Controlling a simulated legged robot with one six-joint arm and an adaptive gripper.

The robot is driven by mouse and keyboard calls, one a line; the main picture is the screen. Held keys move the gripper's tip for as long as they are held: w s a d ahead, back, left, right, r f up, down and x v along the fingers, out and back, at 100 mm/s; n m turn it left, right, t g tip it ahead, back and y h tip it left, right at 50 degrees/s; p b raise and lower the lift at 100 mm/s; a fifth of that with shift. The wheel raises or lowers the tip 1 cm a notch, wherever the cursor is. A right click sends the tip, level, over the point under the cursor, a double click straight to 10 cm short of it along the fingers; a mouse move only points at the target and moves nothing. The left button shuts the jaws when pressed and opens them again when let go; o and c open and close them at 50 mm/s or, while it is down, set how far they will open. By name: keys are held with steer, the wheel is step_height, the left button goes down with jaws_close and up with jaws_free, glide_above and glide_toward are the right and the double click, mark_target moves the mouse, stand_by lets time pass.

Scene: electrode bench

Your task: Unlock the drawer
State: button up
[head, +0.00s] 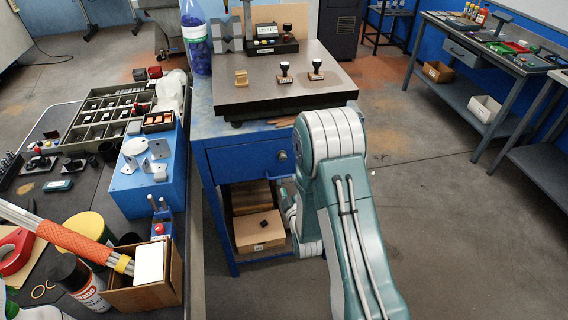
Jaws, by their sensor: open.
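The blue drawer (237,166) is shut in the bench in the head view. A round metal lock (282,155) sits near the right side of its front; I cannot make out a key or the lock's position. My teal and white arm rises in front of the bench, right of the lock, and covers the bench's right part. Part of my arm shows low beside the bench's open lower bay. My gripper's jaws cannot be made out; they seem hidden behind my arm.
A dark plate (285,97) on the bench carries several stamps. Below the drawer is a cardboard box (260,232). At left, a table holds a blue box (146,178), a parts tray and a spray can (76,282). Open floor (430,200) lies to the right.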

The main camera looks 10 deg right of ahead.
mark_target(283, 159)
steer(key=w+m, duration=1)
steer(key=w, duration=0.1)
steer(key=shift+w+d+m, duration=0.2)
steer(key=shift+w+m, duration=0.05)
steer(key=shift+m, duration=0.15)
jaws_close()
